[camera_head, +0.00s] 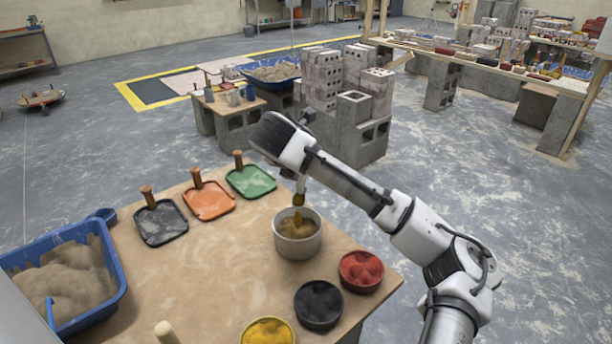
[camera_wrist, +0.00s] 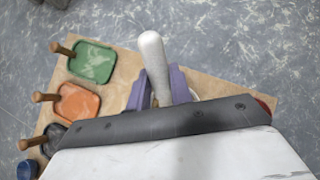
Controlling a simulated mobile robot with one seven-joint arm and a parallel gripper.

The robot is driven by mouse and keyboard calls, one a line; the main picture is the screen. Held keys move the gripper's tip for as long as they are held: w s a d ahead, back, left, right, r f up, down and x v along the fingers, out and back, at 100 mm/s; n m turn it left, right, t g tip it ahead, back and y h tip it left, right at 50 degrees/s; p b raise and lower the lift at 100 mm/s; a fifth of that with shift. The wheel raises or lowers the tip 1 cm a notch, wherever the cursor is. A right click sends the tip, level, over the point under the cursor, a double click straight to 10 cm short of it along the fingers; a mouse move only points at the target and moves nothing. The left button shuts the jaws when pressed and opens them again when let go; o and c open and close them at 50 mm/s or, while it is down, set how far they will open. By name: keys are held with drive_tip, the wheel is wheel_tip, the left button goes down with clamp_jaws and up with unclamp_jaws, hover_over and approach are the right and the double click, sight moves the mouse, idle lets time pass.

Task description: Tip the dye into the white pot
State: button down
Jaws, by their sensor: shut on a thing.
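The white pot (camera_head: 285,245) stands on the wooden table, with a yellow-brown mass inside it. My gripper (camera_head: 299,192) is above the pot, pointing down. In the wrist view my gripper (camera_wrist: 160,95) has its purple fingers closed around a pale rounded handle (camera_wrist: 151,55). In the head view a narrow yellow-coloured piece (camera_head: 298,216) hangs below my gripper, over the pot's opening. I cannot tell whether it is the tool's end or falling dye. The handle and fingers hide most of the pot in the wrist view. Tubs of yellow (camera_head: 267,332), black (camera_head: 318,303) and red dye (camera_head: 360,270) stand nearer.
Black (camera_head: 160,222), orange (camera_head: 209,201) and green (camera_head: 251,181) trays with wooden handles lie left of the pot. A blue tub (camera_head: 118,270) of sand is at the left. A pale handle (camera_head: 166,332) rises at the front. Concrete blocks (camera_head: 370,140) stand behind.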

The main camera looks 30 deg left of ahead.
drive_tip(key=s+t+b, duration=0.1)
drive_tip(key=b, duration=0.1)
drive_tip(key=s+t+b, duration=0.1)
drive_tip(key=b, duration=0.1)
drive_tip(key=shift+s+d+f+t+y, duration=0.2)
drive_tip(key=shift+f+t+y, duration=0.1)
drive_tip(key=shift+s+d+r+t+b, duration=0.1)
drive_tip(key=shift+s+t+b, duration=0.35)
drive_tip(key=shift+b, duration=0.4)
drive_tip(key=shift+s+r+t+b, duration=0.2)
drive_tip(key=shift+t+b, duration=0.15)
drive_tip(key=shift+b, duration=0.05)
